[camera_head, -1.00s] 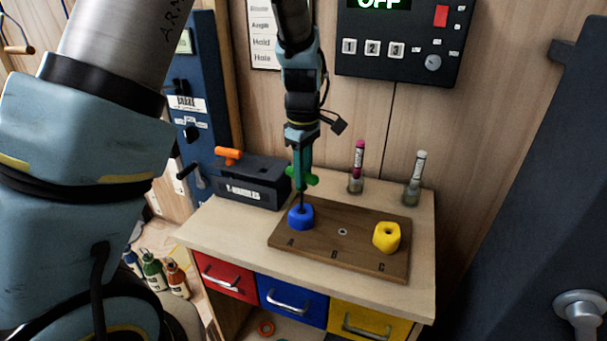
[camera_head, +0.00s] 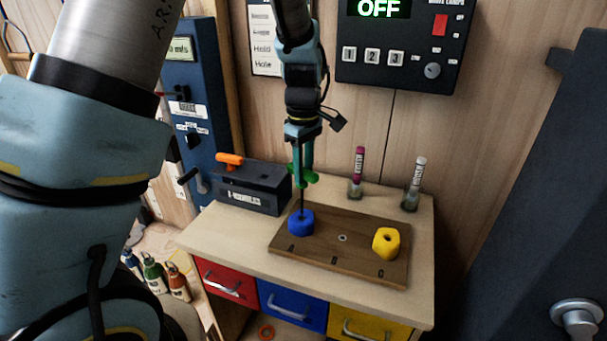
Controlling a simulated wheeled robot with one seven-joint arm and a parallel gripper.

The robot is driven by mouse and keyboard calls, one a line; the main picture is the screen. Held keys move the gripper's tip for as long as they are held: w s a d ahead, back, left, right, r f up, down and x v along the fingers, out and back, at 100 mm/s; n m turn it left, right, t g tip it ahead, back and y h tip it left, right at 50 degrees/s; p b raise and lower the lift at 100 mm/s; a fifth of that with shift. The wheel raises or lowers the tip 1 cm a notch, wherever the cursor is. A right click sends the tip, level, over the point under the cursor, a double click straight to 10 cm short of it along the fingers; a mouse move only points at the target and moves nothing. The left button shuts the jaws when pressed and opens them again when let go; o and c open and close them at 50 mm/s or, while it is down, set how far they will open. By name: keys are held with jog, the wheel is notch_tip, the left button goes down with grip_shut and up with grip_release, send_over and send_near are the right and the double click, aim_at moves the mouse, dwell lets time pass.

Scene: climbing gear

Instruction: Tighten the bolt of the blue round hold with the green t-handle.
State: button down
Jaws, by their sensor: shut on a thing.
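The blue round hold (camera_head: 301,223) sits at the left end of the brown board, near the letter A. My gripper (camera_head: 303,172) points down above it, shut on the green t-handle (camera_head: 311,178). The handle's dark shaft (camera_head: 301,205) stands upright and reaches down to the middle of the blue hold. The bolt and the shaft's tip are hidden in the hold, so I cannot tell how deep the tip sits.
The brown board (camera_head: 340,262) lies on a wooden bench, with a yellow hold (camera_head: 386,243) near C. A dark t-handle box (camera_head: 251,187) with an orange handle (camera_head: 230,159) stands left. Two holders with a magenta tool (camera_head: 359,160) and a white-topped tool (camera_head: 419,170) stand behind.

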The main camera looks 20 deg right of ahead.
jog(key=shift+r, duration=0.1)
jog(key=n, duration=0.4)
jog(key=shift+w+d+n, duration=0.1)
jog(key=shift+n, duration=0.3)
jog(key=n, duration=0.6)
jog(key=shift+w, duration=0.15)
jog(key=n, duration=0.5)
jog(key=shift+w, duration=0.1)
jog(key=n, duration=0.6)
jog(key=shift+w, duration=0.15)
jog(key=c, duration=1.3)
grip_release()
grip_shut()
